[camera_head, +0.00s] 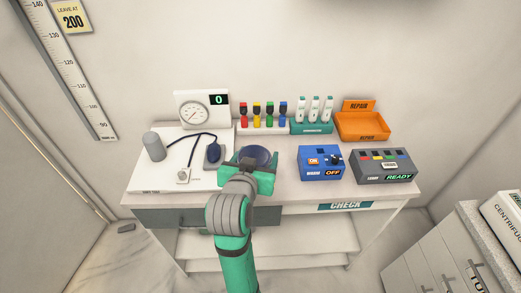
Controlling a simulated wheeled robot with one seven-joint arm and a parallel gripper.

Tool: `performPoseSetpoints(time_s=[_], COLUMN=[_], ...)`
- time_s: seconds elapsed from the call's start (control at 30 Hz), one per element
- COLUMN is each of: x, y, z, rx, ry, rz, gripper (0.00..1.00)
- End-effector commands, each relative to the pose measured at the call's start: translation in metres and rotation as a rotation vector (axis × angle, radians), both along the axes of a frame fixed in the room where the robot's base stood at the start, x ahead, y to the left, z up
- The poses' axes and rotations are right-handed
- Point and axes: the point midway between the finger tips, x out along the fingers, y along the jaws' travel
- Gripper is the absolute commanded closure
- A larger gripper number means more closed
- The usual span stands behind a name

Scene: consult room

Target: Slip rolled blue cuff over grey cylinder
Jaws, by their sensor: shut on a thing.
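The grey cylinder (153,146) stands upright near the left end of the white board on the desk. The rolled blue cuff (257,152) is a dark blue round shape right at the far side of my gripper (255,166). My gripper is shut on the cuff and is well to the right of the cylinder, with nothing around the cylinder. The gripper's green body hides the fingertips and the near part of the cuff. I cannot tell how high the cuff is above the desk.
Coloured bottles (264,114), a teal rack (312,127) and an orange repair bin (362,125) line the back. Blue (320,165) and grey (383,167) control boxes stand right.

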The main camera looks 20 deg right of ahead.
Motion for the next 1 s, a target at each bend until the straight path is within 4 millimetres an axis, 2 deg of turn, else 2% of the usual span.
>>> performPoseSetpoints(time_s=[0.1,0.3,1.0], x=[-0.012,-0.020,-0.020], y=[0.006,0.010,0.010], z=[0.006,0.015,0.045], rx=[0.001,0.000,0.000], ry=[-0.002,-0.001,-0.001], rz=[0.001,0.000,0.000], gripper=[0.59,0.59,0.59])
